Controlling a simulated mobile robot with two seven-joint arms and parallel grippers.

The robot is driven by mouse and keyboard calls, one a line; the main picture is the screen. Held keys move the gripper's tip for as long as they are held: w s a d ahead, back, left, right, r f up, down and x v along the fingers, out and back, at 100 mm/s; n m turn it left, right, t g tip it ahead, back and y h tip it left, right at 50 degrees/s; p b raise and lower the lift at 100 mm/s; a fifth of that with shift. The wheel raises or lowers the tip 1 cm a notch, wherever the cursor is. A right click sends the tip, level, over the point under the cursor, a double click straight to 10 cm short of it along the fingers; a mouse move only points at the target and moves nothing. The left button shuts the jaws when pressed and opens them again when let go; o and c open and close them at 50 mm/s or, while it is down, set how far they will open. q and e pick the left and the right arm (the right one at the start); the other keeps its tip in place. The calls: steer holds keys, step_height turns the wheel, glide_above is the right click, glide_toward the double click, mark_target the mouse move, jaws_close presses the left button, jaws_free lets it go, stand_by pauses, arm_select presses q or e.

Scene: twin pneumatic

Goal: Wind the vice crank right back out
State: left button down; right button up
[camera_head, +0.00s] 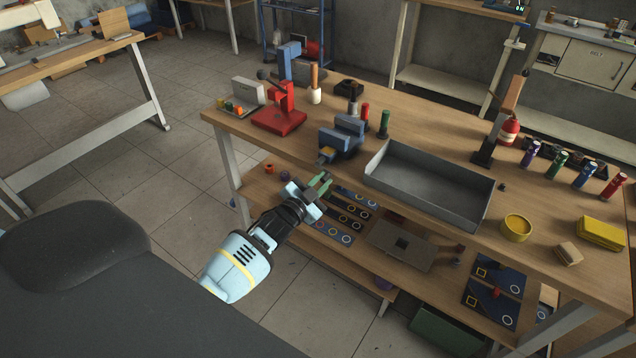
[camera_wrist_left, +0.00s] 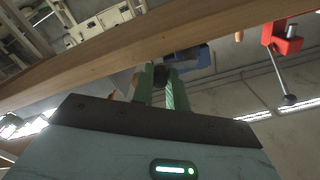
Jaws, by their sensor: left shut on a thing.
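The blue vice (camera_head: 342,138) is mounted at the near edge of the workbench, left of the grey tray. It also shows in the left wrist view (camera_wrist_left: 194,57), past the bench edge. A small yellow part (camera_head: 326,154) sits at its near side. My left gripper (camera_head: 324,181) is just in front of and below the vice, its green fingers pointing toward it. In the left wrist view the fingers (camera_wrist_left: 161,82) are close around a dark piece at the vice, which looks like the crank. The fingers mostly hide the crank, so its angle is unclear. My right gripper is not in view.
A red press (camera_head: 278,120) stands left of the vice, its knobbed lever also in the left wrist view (camera_wrist_left: 289,99). The grey tray (camera_head: 430,190) is close on the right. Red and green cylinders (camera_head: 384,124) stand behind. The workbench edge (camera_wrist_left: 110,55) runs just above my fingers.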

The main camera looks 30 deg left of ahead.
arm_select(q)
steer(key=shift+r+n, duration=0.4)
steer(key=shift+n, duration=0.6)
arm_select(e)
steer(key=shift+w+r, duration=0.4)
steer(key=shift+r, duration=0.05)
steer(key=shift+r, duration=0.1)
arm_select(q)
steer(key=c, duration=1.4)
jaws_free()
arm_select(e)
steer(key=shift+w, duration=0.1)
arm_select(q)
steer(key=s, duration=0.5)
steer(key=s+p, duration=0.1)
steer(key=s, duration=0.1)
steer(key=shift+s+a, duration=0.25)
steer(key=shift+s, duration=0.15)
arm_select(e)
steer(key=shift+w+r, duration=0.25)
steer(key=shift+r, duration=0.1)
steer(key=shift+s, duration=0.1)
